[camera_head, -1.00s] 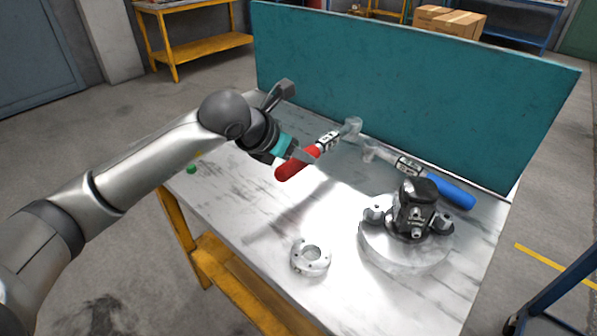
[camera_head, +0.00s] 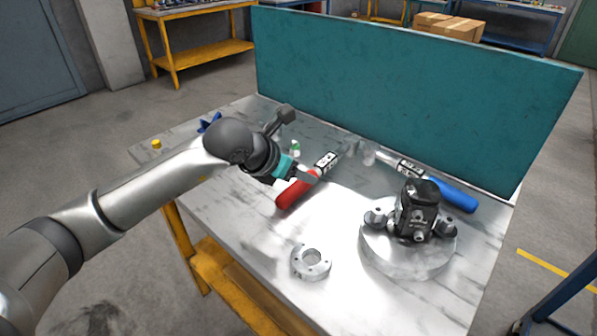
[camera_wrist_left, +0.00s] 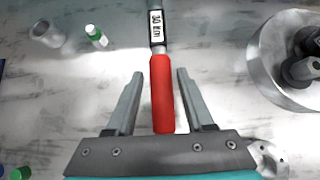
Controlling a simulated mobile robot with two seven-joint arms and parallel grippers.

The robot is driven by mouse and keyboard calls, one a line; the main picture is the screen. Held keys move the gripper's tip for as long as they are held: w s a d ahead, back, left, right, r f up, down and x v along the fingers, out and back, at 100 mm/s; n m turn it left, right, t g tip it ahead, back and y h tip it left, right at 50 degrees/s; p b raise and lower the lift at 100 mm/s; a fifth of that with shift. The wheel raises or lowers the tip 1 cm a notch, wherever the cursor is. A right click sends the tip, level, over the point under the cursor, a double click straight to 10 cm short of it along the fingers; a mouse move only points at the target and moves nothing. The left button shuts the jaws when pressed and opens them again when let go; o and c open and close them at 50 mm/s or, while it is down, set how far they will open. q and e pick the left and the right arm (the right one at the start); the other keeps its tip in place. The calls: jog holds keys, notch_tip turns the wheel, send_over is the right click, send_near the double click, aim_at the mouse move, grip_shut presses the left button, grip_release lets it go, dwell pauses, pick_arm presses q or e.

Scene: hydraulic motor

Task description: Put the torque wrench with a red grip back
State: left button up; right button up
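The red-grip torque wrench (camera_head: 297,190) lies on the white table, its labelled shaft pointing to the back right. Its head end sits close to the head of a blue-grip torque wrench (camera_head: 450,192). My left gripper (camera_head: 304,174) is over the red grip. In the left wrist view my left gripper (camera_wrist_left: 160,74) is open, with its fingers on either side of the red grip (camera_wrist_left: 162,95) and a visible gap on both sides. The wrench head is out of the wrist view. My right gripper is not in view.
A dark motor (camera_head: 416,208) stands on a round metal base (camera_head: 395,258) to the right. A metal ring flange (camera_head: 311,262) lies at the front. A green-and-white bottle (camera_wrist_left: 96,36) and a grey cup (camera_wrist_left: 46,34) stand left of the wrench. A teal panel (camera_head: 400,90) bounds the back.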

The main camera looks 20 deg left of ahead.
pick_arm(q)
jog(key=shift+o, duration=0.9)
jog(key=shift+r, duration=0.15)
jog(key=p+v, duration=0.2)
jog(key=v, duration=1)
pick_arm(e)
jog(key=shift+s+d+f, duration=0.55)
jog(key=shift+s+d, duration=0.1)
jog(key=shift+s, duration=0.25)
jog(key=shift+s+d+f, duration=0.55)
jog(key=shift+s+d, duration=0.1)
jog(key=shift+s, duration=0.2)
